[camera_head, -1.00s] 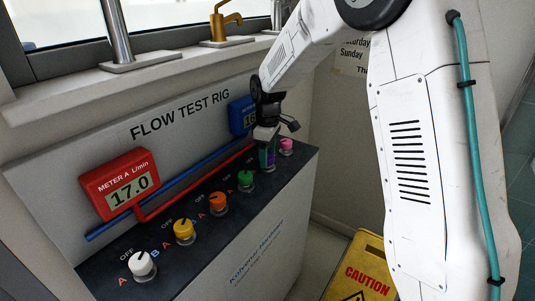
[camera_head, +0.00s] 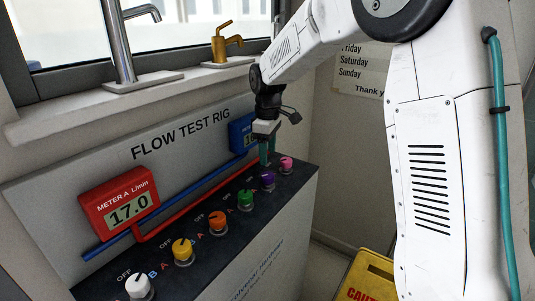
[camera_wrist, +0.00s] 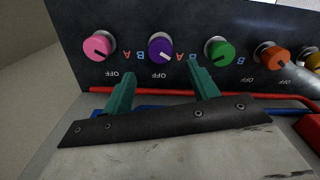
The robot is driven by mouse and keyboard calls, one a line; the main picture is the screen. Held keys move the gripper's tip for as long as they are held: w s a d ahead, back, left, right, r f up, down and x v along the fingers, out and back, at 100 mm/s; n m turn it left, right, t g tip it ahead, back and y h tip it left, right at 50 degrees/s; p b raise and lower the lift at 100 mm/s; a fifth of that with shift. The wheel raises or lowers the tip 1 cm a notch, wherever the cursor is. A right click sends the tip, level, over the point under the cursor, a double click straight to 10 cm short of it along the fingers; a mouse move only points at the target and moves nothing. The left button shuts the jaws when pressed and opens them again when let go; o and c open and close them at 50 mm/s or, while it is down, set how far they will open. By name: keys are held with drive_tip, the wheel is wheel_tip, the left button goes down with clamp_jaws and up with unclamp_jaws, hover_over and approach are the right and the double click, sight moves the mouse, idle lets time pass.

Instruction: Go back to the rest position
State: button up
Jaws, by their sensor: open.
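My gripper (camera_head: 266,153) is above the back end of the flow test rig's dark panel (camera_head: 217,240), near the purple knob (camera_head: 267,180) and the pink knob (camera_head: 286,164). In the wrist view its two teal fingers (camera_wrist: 160,88) are spread apart with nothing between them. The purple knob (camera_wrist: 161,50) shows beyond the fingertips, apart from them, with the pink knob (camera_wrist: 99,46) to its left and the green knob (camera_wrist: 219,53) to its right. My arm is bent down over the rig.
A red meter (camera_head: 120,200) reads 17.0; a blue meter (camera_head: 243,132) is partly hidden by my arm. Orange (camera_head: 217,222), yellow (camera_head: 183,250) and white (camera_head: 138,286) knobs line the panel. Two taps, one brass (camera_head: 224,44), stand on the sill. A yellow caution sign (camera_head: 369,277) stands on the floor.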

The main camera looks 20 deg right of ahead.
drive_tip(key=s+d+r+m, duration=0.1)
drive_tip(key=s+r+m, duration=0.1)
drive_tip(key=s, duration=1)
drive_tip(key=s+d+r+m+t, duration=0.1)
drive_tip(key=s+m, duration=0.4)
drive_tip(key=s, duration=0.8)
drive_tip(key=s+d+r+m, duration=0.1)
drive_tip(key=s+r+m, duration=0.2)
drive_tip(key=s, duration=1)
drive_tip(key=shift+s+r, duration=0.25)
